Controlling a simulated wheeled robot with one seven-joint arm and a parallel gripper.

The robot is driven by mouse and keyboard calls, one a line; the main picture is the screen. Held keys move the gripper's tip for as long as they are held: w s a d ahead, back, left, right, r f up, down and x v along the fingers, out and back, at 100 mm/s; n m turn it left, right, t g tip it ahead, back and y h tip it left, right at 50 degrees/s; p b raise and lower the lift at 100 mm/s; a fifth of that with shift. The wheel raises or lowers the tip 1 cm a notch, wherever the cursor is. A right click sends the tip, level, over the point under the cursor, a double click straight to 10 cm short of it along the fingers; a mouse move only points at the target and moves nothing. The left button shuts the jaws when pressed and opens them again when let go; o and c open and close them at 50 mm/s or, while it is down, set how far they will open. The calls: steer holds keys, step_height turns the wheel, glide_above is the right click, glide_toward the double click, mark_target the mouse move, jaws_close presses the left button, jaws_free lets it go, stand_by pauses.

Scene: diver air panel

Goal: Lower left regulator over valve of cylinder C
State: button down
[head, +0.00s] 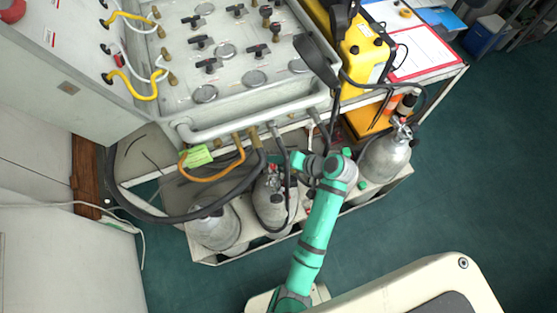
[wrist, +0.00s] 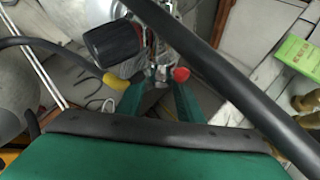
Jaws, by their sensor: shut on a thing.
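My gripper (wrist: 162,90) shows at the lower middle of the wrist view, its green fingers closed around a silver metal part of a regulator (wrist: 162,60). A black ribbed knob (wrist: 113,42) and a red knob (wrist: 181,74) sit beside the fingertips. In the head view my green arm ends beside the middle cylinder (head: 268,212), whose top carries red and metal fittings. A left cylinder (head: 215,230) and a right cylinder (head: 385,158) stand on the same rack. No letter is legible, so I cannot tell which is C. Whether the regulator touches a valve is hidden.
A thick black hose (wrist: 225,70) crosses the wrist view close above the fingers. A green tag (head: 197,157) hangs below the valve panel (head: 225,60). A yellow case (head: 360,50) stands right of the panel. Green floor (head: 470,170) is open at right.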

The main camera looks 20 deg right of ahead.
steer(key=shift+f, duration=0.15)
steer(key=c, duration=1.2)
jaws_free()
steer(key=shift+o, duration=0.2)
steer(key=v, duration=1)
steer(key=shift+s+d+r, duration=0.15)
steer(key=shift+s+r, duration=0.1)
